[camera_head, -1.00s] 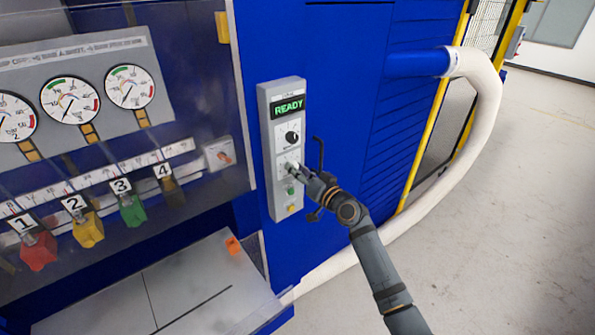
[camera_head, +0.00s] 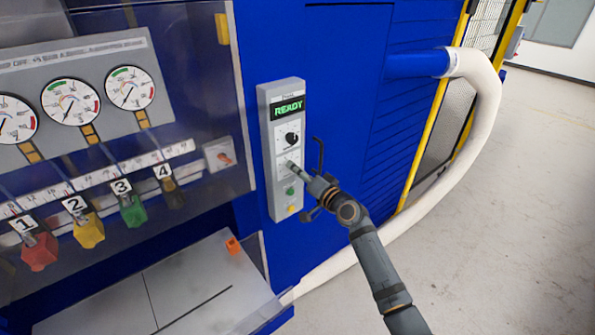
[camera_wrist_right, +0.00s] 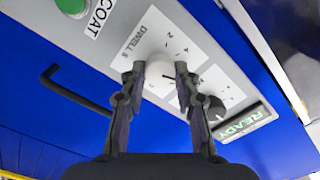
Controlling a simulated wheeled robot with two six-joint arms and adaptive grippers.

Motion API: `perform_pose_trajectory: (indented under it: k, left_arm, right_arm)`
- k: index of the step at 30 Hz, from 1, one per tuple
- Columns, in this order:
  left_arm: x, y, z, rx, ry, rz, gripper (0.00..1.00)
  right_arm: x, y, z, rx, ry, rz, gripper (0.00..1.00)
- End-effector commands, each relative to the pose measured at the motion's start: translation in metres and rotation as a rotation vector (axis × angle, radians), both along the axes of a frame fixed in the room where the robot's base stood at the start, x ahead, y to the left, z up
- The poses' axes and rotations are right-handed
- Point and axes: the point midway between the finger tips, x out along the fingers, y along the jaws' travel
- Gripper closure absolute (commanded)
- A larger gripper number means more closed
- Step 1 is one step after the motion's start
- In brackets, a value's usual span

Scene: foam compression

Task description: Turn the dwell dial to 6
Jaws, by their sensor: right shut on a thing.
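The dwell dial (camera_wrist_right: 158,84) is a pale knob under the label "DWELL s" on the grey control panel (camera_head: 268,150). My right gripper (camera_wrist_right: 160,78) is shut on it, one finger on each side. In the head view the right gripper (camera_head: 291,164) reaches the panel from the lower right and covers most of the dial. Printed numbers, among them 2 and 4, show beside the dial in the wrist view; I cannot tell which one it points to. My left gripper is not in view.
A black knob (camera_head: 292,138) and a "READY" display (camera_head: 289,109) sit above the dial. A green button (camera_head: 290,190) and a yellow button (camera_head: 291,208) sit below. A dark hooked handle (camera_head: 320,153) stands right of the panel. A white hose (camera_head: 488,110) curves at right.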

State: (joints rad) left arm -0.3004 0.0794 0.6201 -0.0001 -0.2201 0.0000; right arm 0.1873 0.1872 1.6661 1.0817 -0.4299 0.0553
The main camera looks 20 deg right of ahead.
Motion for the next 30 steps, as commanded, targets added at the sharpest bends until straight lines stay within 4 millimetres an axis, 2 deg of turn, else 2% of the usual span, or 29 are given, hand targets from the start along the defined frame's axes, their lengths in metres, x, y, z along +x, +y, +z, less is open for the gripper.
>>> perform_pose_trajectory:
  k: [5, 6, 11, 19, 22, 26, 30]
  left_arm:
    - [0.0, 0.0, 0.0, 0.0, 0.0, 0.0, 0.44]
    - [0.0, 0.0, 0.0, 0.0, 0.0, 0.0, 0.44]
    - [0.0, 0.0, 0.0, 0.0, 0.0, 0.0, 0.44]
    - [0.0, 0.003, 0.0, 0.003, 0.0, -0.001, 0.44]
    - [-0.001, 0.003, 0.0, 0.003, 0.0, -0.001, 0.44]
    - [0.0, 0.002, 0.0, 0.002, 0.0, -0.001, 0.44]
    - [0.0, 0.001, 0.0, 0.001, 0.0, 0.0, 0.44]
  right_arm:
    - [0.0, 0.0, 0.0, -0.001, -0.001, -0.001, 1.0]
    - [0.0, 0.0, 0.0, -0.001, -0.001, -0.001, 0.66]
    - [0.0, 0.0, 0.0, -0.001, 0.0, 0.0, 0.46]
    - [0.0, 0.0, 0.0, -0.002, -0.001, 0.0, 0.46]
    - [-0.007, -0.003, -0.001, -0.002, 0.001, -0.001, 0.46]
    - [-0.032, -0.012, -0.002, -0.008, 0.002, 0.0, 0.46]
    - [-0.066, -0.024, -0.002, -0.011, 0.003, 0.001, 0.46]
